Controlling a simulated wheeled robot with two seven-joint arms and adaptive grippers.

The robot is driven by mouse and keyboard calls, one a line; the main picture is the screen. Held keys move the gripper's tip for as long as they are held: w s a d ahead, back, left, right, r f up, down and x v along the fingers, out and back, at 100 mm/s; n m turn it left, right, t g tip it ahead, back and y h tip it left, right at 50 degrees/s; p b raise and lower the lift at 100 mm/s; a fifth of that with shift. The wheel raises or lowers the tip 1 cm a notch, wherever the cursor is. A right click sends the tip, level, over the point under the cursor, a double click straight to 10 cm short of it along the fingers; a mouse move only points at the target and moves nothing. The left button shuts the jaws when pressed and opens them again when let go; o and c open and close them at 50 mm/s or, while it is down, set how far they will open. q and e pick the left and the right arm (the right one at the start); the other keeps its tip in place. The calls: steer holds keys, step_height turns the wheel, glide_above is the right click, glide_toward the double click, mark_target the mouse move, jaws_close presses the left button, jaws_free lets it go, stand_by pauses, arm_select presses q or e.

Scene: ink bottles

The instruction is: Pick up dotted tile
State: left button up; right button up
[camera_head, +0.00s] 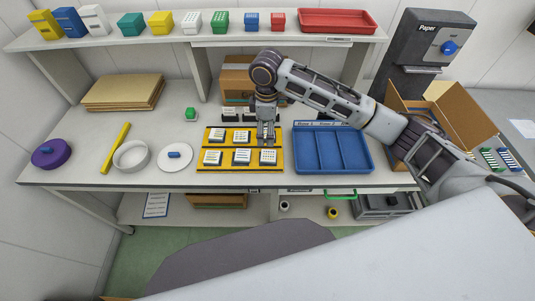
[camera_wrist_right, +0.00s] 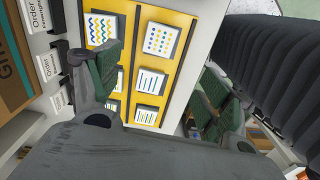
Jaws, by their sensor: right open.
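The dotted tile (camera_head: 268,157) is a white square block at the front right of the yellow tray (camera_head: 206,169). In the wrist view the dotted tile (camera_wrist_right: 160,40) shows blue and yellow dots, flat in its place. My right gripper (camera_head: 266,142) points down over the tray's right column, just behind the dotted tile. In the wrist view my right gripper (camera_wrist_right: 158,88) has its green-padded fingers wide apart with nothing held. The dotted tile is apart from both fingers. My left gripper is not in view.
A zigzag tile (camera_wrist_right: 101,28) sits beside the dotted one, and striped tiles (camera_wrist_right: 151,81) fill neighbouring places. A blue divided tray (camera_head: 332,172) stands empty on the right. A white disc (camera_head: 175,163) and a white round dish (camera_head: 131,155) are on the left. A carton (camera_head: 237,80) stands behind.

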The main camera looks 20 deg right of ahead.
steer(key=shift+d+r, duration=0.15)
stand_by(0.3)
glide_above(268, 155)
steer(key=shift+s+f, duration=0.1)
steer(key=shift+f, duration=4.2)
steer(key=shift+f, duration=0.1)
steer(key=shift+f+p, duration=0.7)
steer(key=shift+f, duration=1.8)
steer(key=shift+c, duration=0.2)
steer(key=c, duration=1.1)
steer(key=shift+r, duration=0.2)
steer(key=shift+r+b, duration=0.45)
steer(key=shift+r, duration=4.4)
